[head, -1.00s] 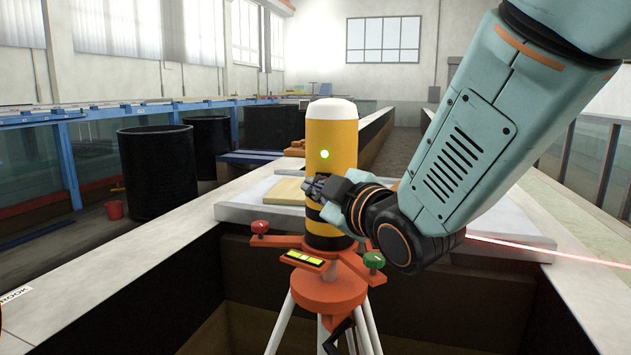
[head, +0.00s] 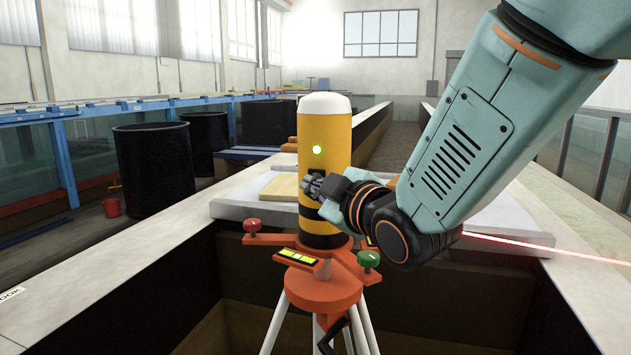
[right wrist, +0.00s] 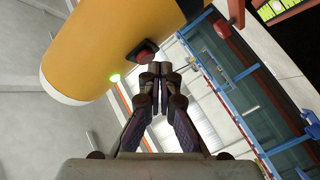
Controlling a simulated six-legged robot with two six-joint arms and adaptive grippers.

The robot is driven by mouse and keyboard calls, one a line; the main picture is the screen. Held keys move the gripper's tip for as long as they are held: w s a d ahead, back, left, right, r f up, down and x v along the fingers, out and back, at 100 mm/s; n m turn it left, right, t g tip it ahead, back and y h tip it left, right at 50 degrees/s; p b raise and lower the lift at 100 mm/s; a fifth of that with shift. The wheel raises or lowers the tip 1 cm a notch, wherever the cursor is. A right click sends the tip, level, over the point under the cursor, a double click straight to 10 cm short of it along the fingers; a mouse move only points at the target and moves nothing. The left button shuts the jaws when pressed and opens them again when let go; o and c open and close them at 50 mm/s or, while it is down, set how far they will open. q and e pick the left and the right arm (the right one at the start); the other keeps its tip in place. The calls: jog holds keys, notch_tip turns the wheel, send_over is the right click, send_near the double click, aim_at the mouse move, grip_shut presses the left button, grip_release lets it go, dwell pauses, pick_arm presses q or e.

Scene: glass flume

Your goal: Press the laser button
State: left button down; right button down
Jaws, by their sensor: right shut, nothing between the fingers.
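The laser unit (head: 325,128) is a yellow and black upright cylinder with a white cap and a lit green light (head: 317,150). It stands on an orange tripod head. My right gripper (head: 309,186) is shut and empty, in front of the cylinder's lower half. In the right wrist view the cylinder (right wrist: 105,45) lies slanted across the upper left. A dark red button (right wrist: 143,54) in a black surround shows on its side, close to the shut fingertips (right wrist: 160,68). I cannot tell whether they touch. In the head view the fingers hide the button. My left gripper is not in view.
The tripod (head: 322,290) has a red knob (head: 252,226), a green knob (head: 368,258) and a yellow level strip. A pale slab (head: 235,207) lies behind it across the flume walls. A red beam (head: 550,247) runs off to the right. Black bins (head: 152,175) stand at left.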

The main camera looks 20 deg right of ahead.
jog(key=shift+w+r, duration=0.1)
jog(key=shift+w, duration=0.1)
dwell(0.5)
jog(key=shift+w+d, duration=0.1)
jog(key=shift+w, duration=0.1)
dwell(0.4)
jog(key=shift+r, duration=0.15)
jog(key=shift+w+d, duration=0.1)
dwell(0.5)
jog(key=shift+s+a, duration=0.5)
jog(key=shift+s, duration=0.35)
